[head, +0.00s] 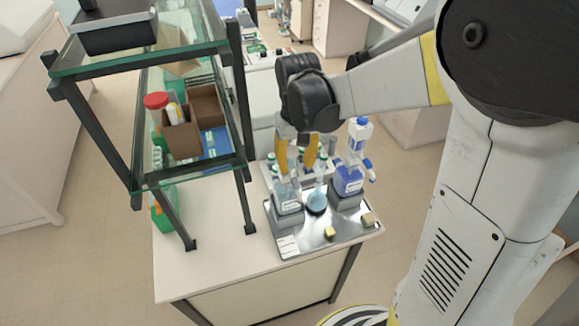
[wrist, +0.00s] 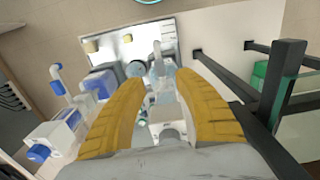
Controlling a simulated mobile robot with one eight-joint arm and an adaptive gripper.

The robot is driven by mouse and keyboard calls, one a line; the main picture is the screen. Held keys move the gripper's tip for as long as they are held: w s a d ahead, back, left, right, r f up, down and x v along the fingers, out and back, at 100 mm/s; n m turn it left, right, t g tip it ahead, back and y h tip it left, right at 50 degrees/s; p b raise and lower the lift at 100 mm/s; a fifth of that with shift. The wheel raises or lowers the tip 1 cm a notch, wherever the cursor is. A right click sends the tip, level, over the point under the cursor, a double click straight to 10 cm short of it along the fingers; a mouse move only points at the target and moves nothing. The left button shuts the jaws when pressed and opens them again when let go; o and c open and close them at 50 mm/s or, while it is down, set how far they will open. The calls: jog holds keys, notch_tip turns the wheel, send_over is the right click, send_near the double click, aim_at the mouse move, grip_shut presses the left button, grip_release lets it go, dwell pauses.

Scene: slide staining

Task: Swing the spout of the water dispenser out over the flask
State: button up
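The water dispenser (head: 288,201) is a clear, labelled bottle at the left of the metal tray. It also shows in the wrist view (wrist: 163,72), between and just beyond my fingertips. A pale, thin part that looks like its spout (wrist: 157,48) points toward the tray's front edge, beside the flask. The flask (head: 316,204) holds blue liquid and stands just right of the dispenser; from above it is a dark round shape (wrist: 135,69). My gripper (head: 296,165) is open, its yellow fingers pointing down at the dispenser's top. Contact cannot be told; the fingers partly hide the top.
The metal tray (head: 292,246) has small yellowish blocks at its front. A blue-filled dispenser (head: 348,181) stands right of the flask, with a blue-capped white bottle (head: 360,133) behind. A glass-shelved rack (head: 185,180) stands close on the left. The front left bench top (head: 205,270) is clear.

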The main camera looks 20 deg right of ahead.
aim_at(295, 181)
notch_tip(295, 181, down, 8)
jog(key=shift+b, duration=0.35)
grip_shut()
